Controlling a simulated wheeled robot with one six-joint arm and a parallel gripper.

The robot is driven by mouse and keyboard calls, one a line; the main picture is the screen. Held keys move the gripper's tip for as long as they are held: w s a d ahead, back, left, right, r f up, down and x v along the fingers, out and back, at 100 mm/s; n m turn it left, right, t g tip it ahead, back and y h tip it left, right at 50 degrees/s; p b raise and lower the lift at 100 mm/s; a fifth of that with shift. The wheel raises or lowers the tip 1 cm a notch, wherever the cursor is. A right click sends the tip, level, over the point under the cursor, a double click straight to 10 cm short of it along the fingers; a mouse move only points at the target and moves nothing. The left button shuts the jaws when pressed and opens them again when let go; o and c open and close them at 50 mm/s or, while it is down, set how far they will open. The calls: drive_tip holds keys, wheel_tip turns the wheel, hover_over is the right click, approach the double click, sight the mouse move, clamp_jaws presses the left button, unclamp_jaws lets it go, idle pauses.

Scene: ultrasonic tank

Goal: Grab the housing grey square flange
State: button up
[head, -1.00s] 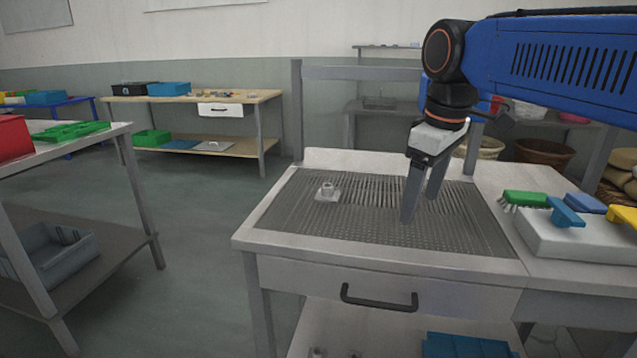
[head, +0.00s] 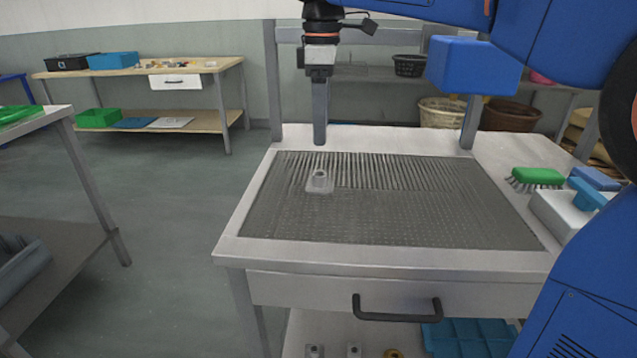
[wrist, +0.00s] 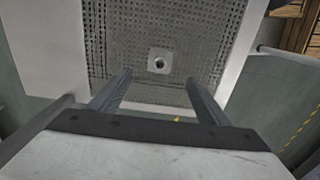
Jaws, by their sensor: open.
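The grey square flange housing (head: 320,181) sits on the perforated metal grid of the tank bench, toward its left back part. It has a square base with a short round boss and a dark hole on top. In the wrist view the housing (wrist: 159,61) lies beyond my fingertips, roughly midway between them. My gripper (head: 320,139) is above and behind the housing in the head view, pointing down. In the wrist view my gripper (wrist: 158,80) has its two fingers wide apart with nothing between them. In the head view the fingers overlap into one.
The grid (head: 430,205) around the housing is bare. A green brush (head: 537,177) and a white block (head: 560,214) with a blue-handled item stand at the right. A drawer with a black handle (head: 397,309) is below. A shelf with baskets stands behind.

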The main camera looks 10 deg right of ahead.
hover_over(320, 174)
drive_tip(key=f, duration=0.7)
drive_tip(key=shift+d+f, duration=0.15)
drive_tip(key=shift+d, duration=0.05)
drive_tip(key=shift+a+f, duration=0.2)
drive_tip(key=shift+f, duration=2.5)
drive_tip(key=c, duration=1.3)
